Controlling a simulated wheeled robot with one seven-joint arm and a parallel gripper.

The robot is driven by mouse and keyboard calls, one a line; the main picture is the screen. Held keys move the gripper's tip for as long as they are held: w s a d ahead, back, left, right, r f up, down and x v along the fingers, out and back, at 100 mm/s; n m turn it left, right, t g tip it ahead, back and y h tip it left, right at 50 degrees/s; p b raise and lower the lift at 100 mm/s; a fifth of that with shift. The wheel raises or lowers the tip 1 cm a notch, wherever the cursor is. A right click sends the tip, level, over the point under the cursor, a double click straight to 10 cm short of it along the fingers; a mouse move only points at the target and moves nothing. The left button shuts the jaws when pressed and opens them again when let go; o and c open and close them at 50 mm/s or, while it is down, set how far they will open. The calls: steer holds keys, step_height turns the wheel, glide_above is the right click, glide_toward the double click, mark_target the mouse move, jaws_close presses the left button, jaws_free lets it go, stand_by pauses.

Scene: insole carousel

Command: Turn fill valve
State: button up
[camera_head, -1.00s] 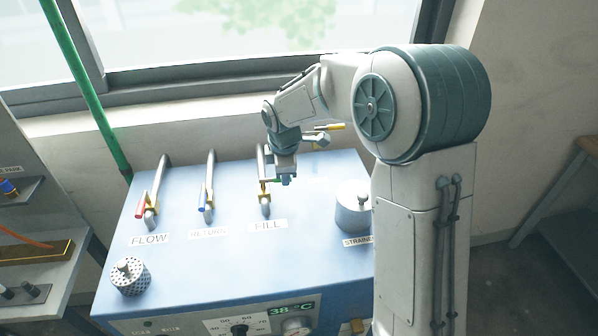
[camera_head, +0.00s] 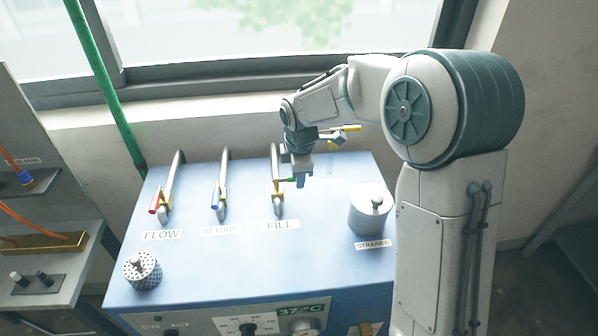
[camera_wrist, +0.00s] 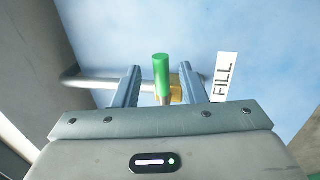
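The fill valve is a grey pipe (camera_head: 278,208) with a brass body, above the FILL label (camera_head: 280,226) on the blue panel. Its green handle (camera_wrist: 161,72) shows in the wrist view, standing up between the two fingers. My gripper (camera_wrist: 162,88) is open, one finger on each side of the handle, with a visible gap on both sides. In the head view my gripper (camera_head: 299,180) is just right of the valve's brass body and hides most of the handle.
The red-handled FLOW valve (camera_head: 165,205) and blue-handled RETURN valve (camera_head: 220,205) stand to the left. The strainer canister (camera_head: 369,212) stands to the right. A perforated canister (camera_head: 142,272) is at the front left. A green pipe (camera_head: 103,85) rises behind.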

step_height(320, 180, up, 14)
steer(key=s+b, duration=0.1)
steer(key=s, duration=0.1)
steer(key=shift+s+d+f+b, duration=0.25)
steer(key=shift+s+b, duration=0.1)
steer(key=shift+b, duration=0.05)
steer(key=s+d+f+m, duration=0.2)
steer(key=s+d+m, duration=0.6)
steer(key=s+m, duration=0.2)
steer(key=s+d+f+m+t, duration=0.1)
steer(key=s+d+f+m, duration=0.2)
steer(key=s+d+m, duration=0.6)
steer(key=s+m, duration=0.1)
steer(key=s, duration=0.3)
steer(key=shift+d+f, duration=0.2)
steer(key=shift+f, duration=0.15)
steer(key=shift+s, duration=0.1)
stand_by(0.7)
